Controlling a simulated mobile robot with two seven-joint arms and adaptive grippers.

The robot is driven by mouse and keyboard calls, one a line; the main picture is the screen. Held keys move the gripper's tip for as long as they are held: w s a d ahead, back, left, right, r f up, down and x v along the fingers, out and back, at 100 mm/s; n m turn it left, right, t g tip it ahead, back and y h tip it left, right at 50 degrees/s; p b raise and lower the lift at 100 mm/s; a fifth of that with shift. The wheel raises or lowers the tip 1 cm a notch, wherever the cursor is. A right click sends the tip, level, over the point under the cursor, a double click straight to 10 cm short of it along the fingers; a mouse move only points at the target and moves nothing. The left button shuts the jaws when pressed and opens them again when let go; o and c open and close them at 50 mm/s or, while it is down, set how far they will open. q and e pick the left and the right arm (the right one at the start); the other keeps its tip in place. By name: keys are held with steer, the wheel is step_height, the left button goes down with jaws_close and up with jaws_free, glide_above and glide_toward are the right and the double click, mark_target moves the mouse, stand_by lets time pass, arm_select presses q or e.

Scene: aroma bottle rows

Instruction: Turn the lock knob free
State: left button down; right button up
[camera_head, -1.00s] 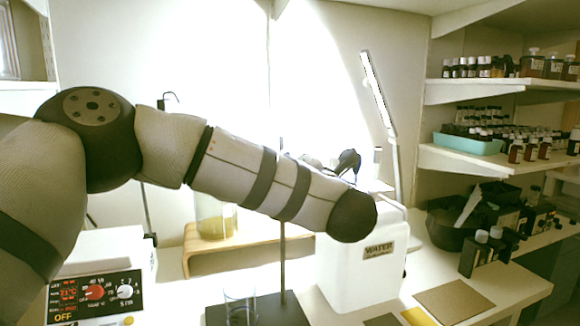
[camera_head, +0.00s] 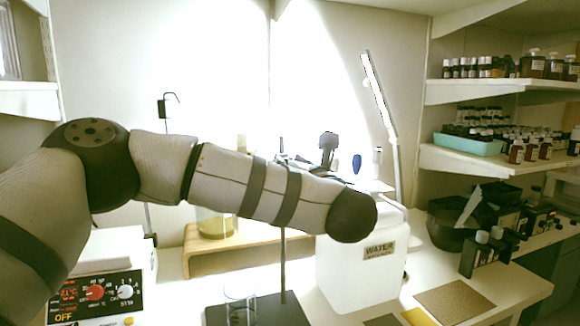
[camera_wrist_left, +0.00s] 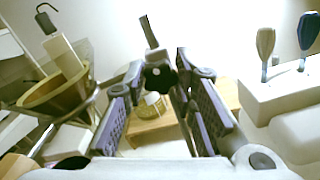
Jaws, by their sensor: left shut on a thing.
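The lock knob (camera_wrist_left: 158,75) is a small black star-shaped knob in the middle of the left wrist view, with a grey rod rising behind it. My left gripper (camera_wrist_left: 157,88) has its two ridged fingers on either side of it and is shut on it at the fingertips. In the head view the knob and the fingers are hidden behind my left arm. A thin upright stand rod (camera_head: 283,262) on a dark base plate (camera_head: 262,312) shows below the arm. My right gripper is not in view.
A white water container (camera_head: 345,280) stands right of the stand. A glass beaker (camera_head: 240,308) is at the base. A control box (camera_head: 95,297) sits at the lower left. A wooden riser (camera_head: 205,264) is behind. Bottle shelves (camera_head: 470,160) fill the right.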

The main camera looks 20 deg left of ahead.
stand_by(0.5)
arm_select(q)
steer(key=c, duration=1.3)
jaws_free()
steer(key=v, duration=1.2)
